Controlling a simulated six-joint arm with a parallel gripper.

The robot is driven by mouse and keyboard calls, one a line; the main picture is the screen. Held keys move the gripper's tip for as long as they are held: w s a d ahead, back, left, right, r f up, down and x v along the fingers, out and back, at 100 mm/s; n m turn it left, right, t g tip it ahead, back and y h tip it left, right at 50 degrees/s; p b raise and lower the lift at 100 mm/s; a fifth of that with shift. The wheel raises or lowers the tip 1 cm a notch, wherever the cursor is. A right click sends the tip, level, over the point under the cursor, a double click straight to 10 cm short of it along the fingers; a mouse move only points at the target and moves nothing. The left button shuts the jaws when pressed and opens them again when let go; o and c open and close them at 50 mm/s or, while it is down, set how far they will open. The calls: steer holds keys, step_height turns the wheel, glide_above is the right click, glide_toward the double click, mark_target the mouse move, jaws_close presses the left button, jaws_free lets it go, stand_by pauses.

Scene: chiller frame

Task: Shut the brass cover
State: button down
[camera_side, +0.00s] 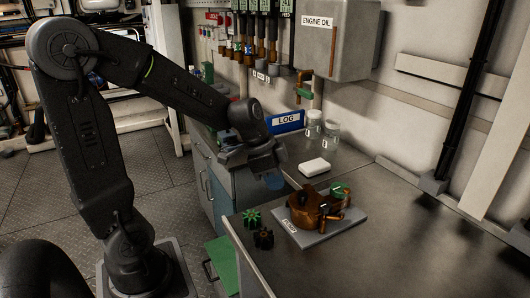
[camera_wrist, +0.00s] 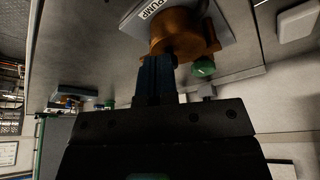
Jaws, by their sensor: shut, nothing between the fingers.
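A brass pump (camera_side: 312,210) with rounded brass parts sits on a grey base plate (camera_side: 290,232) on the bench. I cannot clearly tell its cover from its body, nor how far the cover stands open. A green part (camera_side: 339,191) is at the pump's back right. My gripper (camera_side: 273,183), with blue fingers, is above the bench to the upper left of the pump, apart from it in the side view. In the wrist view, the shut, empty fingers (camera_wrist: 155,72) point towards the round brass part (camera_wrist: 178,32) and overlap its lower edge. The green part (camera_wrist: 204,67) is to their right.
A green gear-shaped part (camera_side: 252,218) and a dark brown one (camera_side: 263,239) lie left of the plate. A white block (camera_side: 314,167), glass jars (camera_side: 314,124) and a blue LOG binder (camera_side: 286,122) are behind. The bench's front right is clear.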

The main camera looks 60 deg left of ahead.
mark_target(300, 196)
steer(key=a+v, duration=0.2)
steer(key=v, duration=0.6)
steer(key=x, duration=0.4)
steer(key=w+d+x, duration=0.1)
steer(key=x, duration=0.2)
steer(key=d+r+x, duration=0.1)
steer(key=x, duration=0.3)
steer(key=shift+w+d+f, duration=0.1)
steer(key=shift+w+f, duration=0.25)
steer(key=shift+w, duration=0.05)
steer(key=shift+w+d, duration=0.2)
steer(key=shift+w, duration=0.15)
steer(key=shift+w+d, duration=0.65)
steer(key=shift+d, duration=0.2)
steer(key=shift+f, duration=0.1)
